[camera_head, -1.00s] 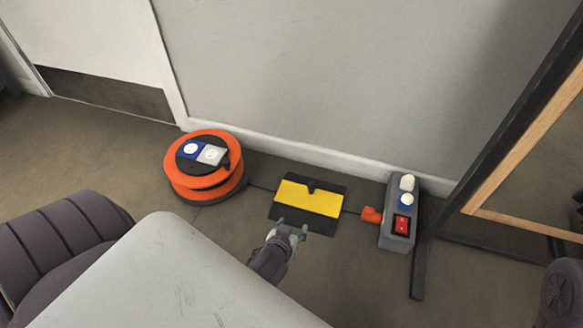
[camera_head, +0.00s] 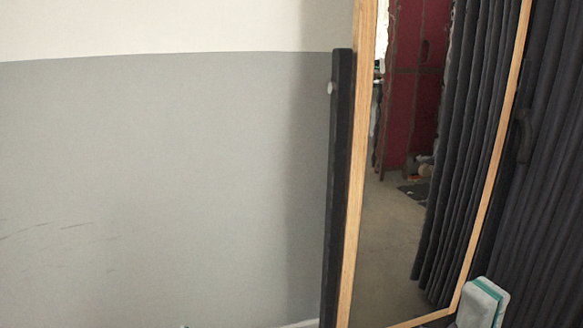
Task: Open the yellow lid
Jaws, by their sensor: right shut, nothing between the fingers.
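The yellow lid is not in view now. My left gripper is not in view.
A tall wood-framed mirror (camera_head: 400,250) with a black post (camera_head: 339,190) stands right of centre. It reflects red panels, curtain and floor. A dark pleated curtain (camera_head: 553,200) hangs at the right. A bare grey wall (camera_head: 160,190) fills the left.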

